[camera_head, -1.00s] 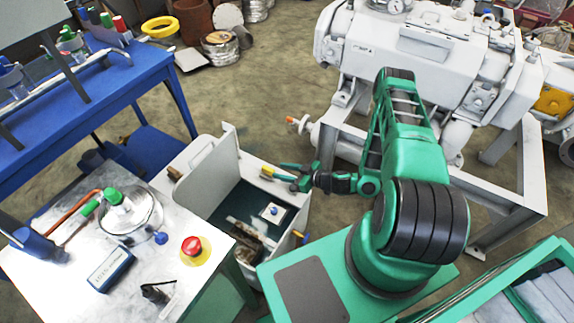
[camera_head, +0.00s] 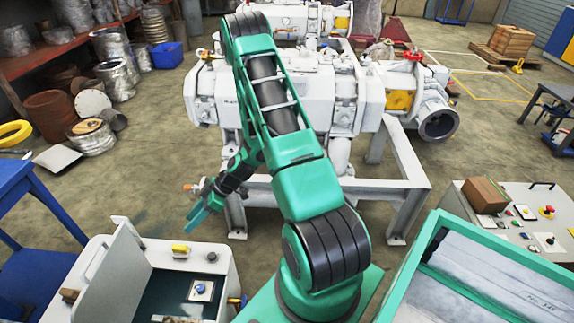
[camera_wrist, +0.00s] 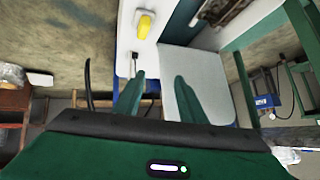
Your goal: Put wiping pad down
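A small yellow block (camera_head: 180,249), which may be the wiping pad, lies on the white rim of the open bin-like box (camera_head: 228,268). The wrist view shows the yellow block (camera_wrist: 144,27) lying on the white surface ahead of the fingers. My gripper (camera_head: 200,214) is above and beyond the box's far rim, apart from the block. In the wrist view my gripper (camera_wrist: 160,80) has its two green fingers spread, with nothing between them. The box's raised white lid (camera_head: 112,275) stands at its left side.
A white vacuum pump (camera_head: 325,95) on a grey frame stands behind my arm. A brown block (camera_head: 69,295) sits left of the lid. A blue table (camera_head: 45,205) is at the left. A control panel with a brown box (camera_head: 486,195) is at the right. Open floor lies beyond the box.

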